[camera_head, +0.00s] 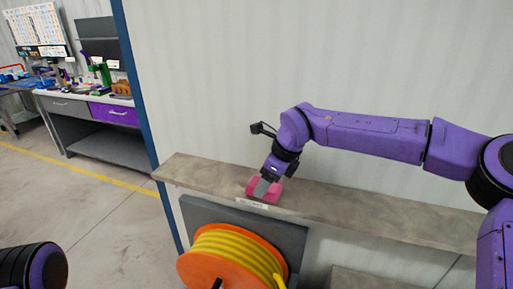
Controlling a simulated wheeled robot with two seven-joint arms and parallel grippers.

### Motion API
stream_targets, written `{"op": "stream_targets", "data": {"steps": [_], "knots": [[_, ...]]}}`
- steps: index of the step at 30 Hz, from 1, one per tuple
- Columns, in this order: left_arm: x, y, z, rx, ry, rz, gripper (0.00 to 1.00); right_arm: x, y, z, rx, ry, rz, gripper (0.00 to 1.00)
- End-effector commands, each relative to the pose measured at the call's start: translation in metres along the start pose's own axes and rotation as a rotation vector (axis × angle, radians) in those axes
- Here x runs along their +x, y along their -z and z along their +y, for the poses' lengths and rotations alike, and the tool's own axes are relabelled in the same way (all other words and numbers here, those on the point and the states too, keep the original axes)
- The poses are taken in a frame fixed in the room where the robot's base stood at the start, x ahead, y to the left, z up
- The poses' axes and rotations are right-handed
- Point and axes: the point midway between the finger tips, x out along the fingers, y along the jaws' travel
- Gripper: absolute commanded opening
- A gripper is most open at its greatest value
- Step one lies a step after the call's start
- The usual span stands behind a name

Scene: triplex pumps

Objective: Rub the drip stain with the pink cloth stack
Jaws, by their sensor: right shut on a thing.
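The pink cloth stack (264,196) is on the narrow grey-brown shelf (342,205), near the shelf's front edge. My right gripper (263,187) points down and is shut on the stack from above. The gripper hides part of the stack's top. I cannot make out the drip stain; it may be hidden under the stack or too faint to see. Of my left arm only a dark and purple part shows at the lower left, and the left gripper is out of view.
A hose reel (205,272) with an orange rim and yellow hose is below the shelf in front of a grey panel. A pale wall (225,90) rises behind the shelf. A workbench (100,125) with tools stands at the far left. The shelf is bare on both sides of the stack.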

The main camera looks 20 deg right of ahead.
Motion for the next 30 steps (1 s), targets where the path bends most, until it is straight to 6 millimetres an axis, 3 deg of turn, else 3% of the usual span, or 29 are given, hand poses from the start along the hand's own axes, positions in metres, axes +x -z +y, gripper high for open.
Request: {"op": "stream_targets", "data": {"steps": [1,18,30], "knots": [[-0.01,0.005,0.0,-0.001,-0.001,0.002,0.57,-0.015,-0.007,0.0,-0.001,0.001,-0.004,0.3],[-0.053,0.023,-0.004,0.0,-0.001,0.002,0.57,-0.061,-0.027,0.0,-0.003,-0.001,-0.003,0.3],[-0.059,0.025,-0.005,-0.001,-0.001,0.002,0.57,-0.068,-0.029,0.0,-0.001,0.0,-0.003,0.3]]}}
